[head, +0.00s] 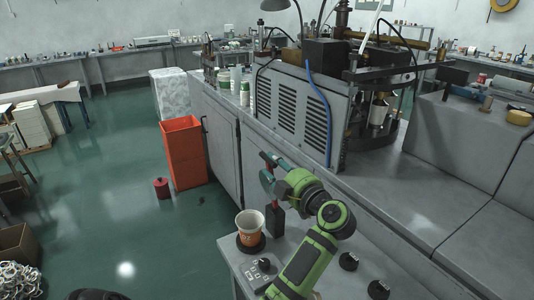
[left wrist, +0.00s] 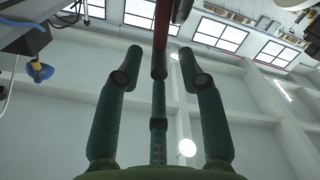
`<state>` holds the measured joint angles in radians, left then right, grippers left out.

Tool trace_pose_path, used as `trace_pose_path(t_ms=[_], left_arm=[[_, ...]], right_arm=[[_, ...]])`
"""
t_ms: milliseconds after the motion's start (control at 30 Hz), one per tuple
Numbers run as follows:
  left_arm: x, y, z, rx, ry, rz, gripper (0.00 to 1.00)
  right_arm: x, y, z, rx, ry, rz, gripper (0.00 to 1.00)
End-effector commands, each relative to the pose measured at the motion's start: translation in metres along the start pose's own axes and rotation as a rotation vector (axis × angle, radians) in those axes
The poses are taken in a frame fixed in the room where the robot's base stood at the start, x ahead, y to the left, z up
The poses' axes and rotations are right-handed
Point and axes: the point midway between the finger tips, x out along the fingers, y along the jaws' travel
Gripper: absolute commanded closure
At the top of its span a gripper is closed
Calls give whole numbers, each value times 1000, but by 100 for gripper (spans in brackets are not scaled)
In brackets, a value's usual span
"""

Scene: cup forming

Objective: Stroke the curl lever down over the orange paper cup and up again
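The orange paper cup (head: 249,229), with a white rim and pale inside, stands upright on a dark round base (head: 251,249) at the bench's near left corner. A dark upright block (head: 275,220) stands just right of it. My left gripper (head: 267,172) is above and right of the cup, with its green fingers around the lever area. In the left wrist view a red and dark bar (left wrist: 161,40), apparently the curl lever, passes between the spread fingertips. The gripper looks open, with gaps at the side fingers. Its contact with the middle finger is unclear. My right gripper is out of view.
A control panel (head: 262,275) and dark knobs (head: 348,261) sit on the small bench near my arm. A large grey machine (head: 300,110) stands behind. An orange bin (head: 182,152) and a red canister (head: 161,188) stand on the green floor, left.

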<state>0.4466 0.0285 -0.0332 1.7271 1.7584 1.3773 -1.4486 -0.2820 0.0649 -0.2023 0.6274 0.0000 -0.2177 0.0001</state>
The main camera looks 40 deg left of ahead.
Motion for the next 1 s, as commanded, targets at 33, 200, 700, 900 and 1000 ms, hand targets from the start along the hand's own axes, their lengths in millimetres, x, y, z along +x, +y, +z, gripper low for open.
trace_pose_path(t_ms=[33,200,700,900,1000], left_arm=[[8,2,-3,2,5,0,61],[36,2,-4,2,6,1,61],[61,0,-1,-2,2,2,61],[61,0,-1,-1,2,2,100],[61,0,-1,-1,3,2,100]], right_arm=[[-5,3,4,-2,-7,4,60],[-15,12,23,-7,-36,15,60],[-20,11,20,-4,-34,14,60],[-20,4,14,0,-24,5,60],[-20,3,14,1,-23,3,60]])
